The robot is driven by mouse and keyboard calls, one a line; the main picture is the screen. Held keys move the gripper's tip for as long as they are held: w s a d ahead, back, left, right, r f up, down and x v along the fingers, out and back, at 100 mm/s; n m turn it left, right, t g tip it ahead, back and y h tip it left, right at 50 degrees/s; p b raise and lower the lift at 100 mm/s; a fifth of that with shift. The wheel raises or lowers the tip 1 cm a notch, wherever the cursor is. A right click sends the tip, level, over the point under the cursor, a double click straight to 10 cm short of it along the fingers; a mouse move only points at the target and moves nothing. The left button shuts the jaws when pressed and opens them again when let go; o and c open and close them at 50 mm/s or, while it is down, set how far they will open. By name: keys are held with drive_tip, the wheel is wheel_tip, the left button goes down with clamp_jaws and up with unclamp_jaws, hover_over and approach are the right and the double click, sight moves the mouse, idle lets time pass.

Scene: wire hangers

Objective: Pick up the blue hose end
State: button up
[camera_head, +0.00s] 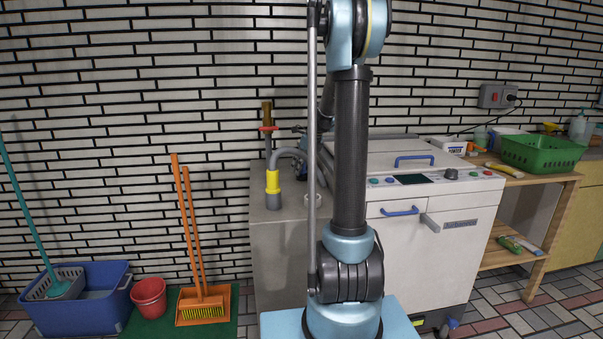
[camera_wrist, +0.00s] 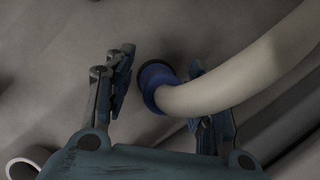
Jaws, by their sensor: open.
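The blue hose end (camera_wrist: 150,82) is a blue collar on a thick pale hose (camera_wrist: 245,75), which curves away to the upper right in the wrist view. My gripper (camera_wrist: 161,60) is open, with one finger to the left of the blue collar and the other to its right. The right finger overlaps the hose in the picture. I see no clear contact, and I cannot tell the exact depth between the fingers and the collar. In the head view my arm covers the middle, and I cannot make out the blue hose end there.
A grey counter (camera_head: 285,235) carries a grey pipe with a yellow collar (camera_head: 273,182). A white washer (camera_head: 440,250) stands to its right. A pale open pipe end (camera_wrist: 22,165) shows at the lower left of the wrist view. A brick wall is behind.

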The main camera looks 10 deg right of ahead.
drive_tip(key=shift+c, duration=0.3)
drive_tip(key=c, duration=1)
